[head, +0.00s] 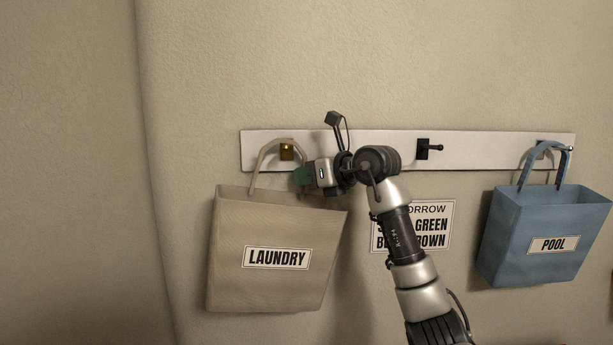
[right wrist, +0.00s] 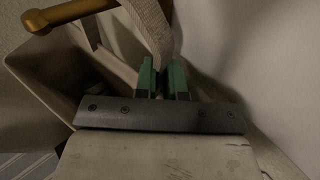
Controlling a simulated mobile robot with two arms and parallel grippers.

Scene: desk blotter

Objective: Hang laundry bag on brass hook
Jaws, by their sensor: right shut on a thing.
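The beige laundry bag (head: 262,225), labelled LAUNDRY, hangs slightly tilted at the left end of the rail. The brass hook (head: 287,152) shows inside the arch of its handle (head: 262,160). My right gripper (head: 302,176) is shut on the right side of this handle, just below and right of the hook. In the right wrist view, the strap (right wrist: 152,30) runs up from between the green fingers (right wrist: 163,78), and the brass peg (right wrist: 70,11) crosses at upper left. I cannot tell whether the handle rests on the peg. My left gripper is out of view.
A white rail (head: 380,140) holds a black hook (head: 424,149) right of my arm. A blue POOL bag (head: 540,225) hangs at the right end. A sign (head: 437,222) on the wall is partly hidden by my right arm. The wall at left is bare.

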